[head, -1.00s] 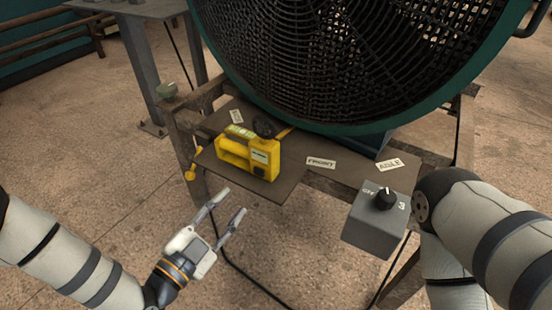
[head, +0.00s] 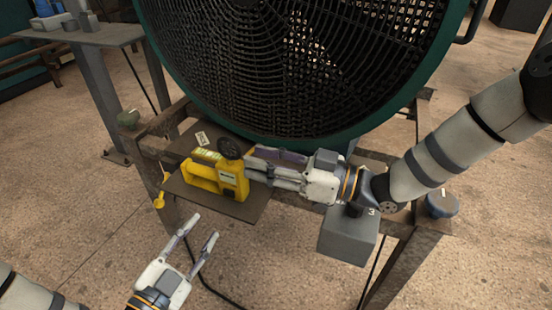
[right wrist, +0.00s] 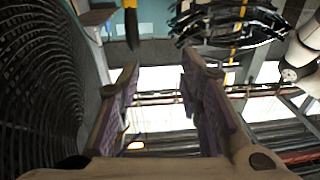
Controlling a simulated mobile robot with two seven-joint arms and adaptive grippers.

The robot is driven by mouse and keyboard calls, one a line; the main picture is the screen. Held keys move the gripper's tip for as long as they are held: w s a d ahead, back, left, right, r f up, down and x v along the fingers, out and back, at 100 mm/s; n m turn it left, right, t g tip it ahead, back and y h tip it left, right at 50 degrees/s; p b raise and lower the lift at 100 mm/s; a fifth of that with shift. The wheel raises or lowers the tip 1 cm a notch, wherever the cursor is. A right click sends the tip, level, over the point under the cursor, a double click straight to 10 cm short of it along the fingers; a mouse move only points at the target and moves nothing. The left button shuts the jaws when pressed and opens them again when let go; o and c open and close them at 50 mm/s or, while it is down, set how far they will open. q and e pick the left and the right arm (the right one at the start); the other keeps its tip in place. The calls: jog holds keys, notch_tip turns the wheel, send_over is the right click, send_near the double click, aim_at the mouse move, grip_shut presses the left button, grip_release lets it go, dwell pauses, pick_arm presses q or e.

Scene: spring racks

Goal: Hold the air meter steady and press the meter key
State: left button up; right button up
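The yellow air meter (head: 214,181) sits on the brown board in front of the fan. It has a looped handle, a pale green panel on top and a black round part (head: 230,148) at its upper right. I cannot make out which part is the key. My right gripper (head: 247,163) reaches in from the right, its fingertips close beside the meter's right end; I cannot tell whether they touch. In the right wrist view its fingers (right wrist: 158,70) are apart with nothing between them. My left gripper (head: 206,227) is open and empty, below and in front of the meter.
A large green-rimmed fan (head: 300,60) stands right behind the board (head: 238,209). A grey control box (head: 347,236) is at the right front, partly under my right arm. A yellow piece (head: 159,201) hangs at the board's left. Floor space is free at the front left.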

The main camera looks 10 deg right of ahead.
aim_at(216, 140)
jog(key=shift+t+h, duration=0.3)
jog(key=shift+h, duration=0.2)
jog(key=w+a, duration=0.2)
jog(key=w, duration=0.1)
jog(key=w+a, duration=0.2)
jog(key=a, duration=0.1)
jog(key=w+a, duration=0.2)
jog(key=w, duration=0.1)
jog(key=shift+w+a+f, duration=0.15)
jog(key=shift+w+f, duration=0.15)
grip_shut()
pick_arm(q)
grip_shut()
dwell(0.3)
